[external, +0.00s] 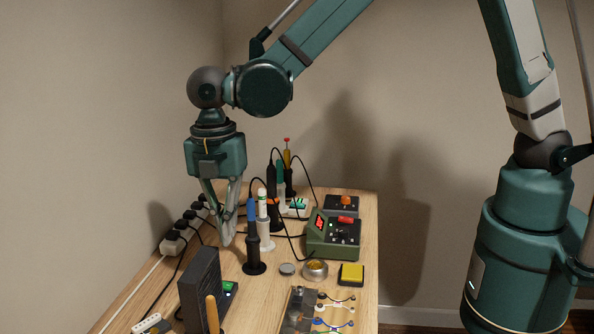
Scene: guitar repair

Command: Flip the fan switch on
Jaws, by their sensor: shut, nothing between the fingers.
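My gripper (227,238) hangs pointing down over the left part of the workbench, its fingers together and empty. It is left of a black stand holding a blue-handled tool (252,225). A dark upright panel (200,290), which looks like the fan, stands at the front left, below my gripper in the picture. A small box with a green-lit part (230,288) shows at its right edge, mostly hidden by it; I cannot tell whether this is the fan switch or its position. Another small white box with a green top (298,207) sits farther back.
A power strip with black plugs (176,240) runs along the wall side. A green station with a red display (333,235), a brass-wool tin (315,270), a yellow block (351,274) and a wired board (335,310) occupy the right side. Cables loop between the tool stands.

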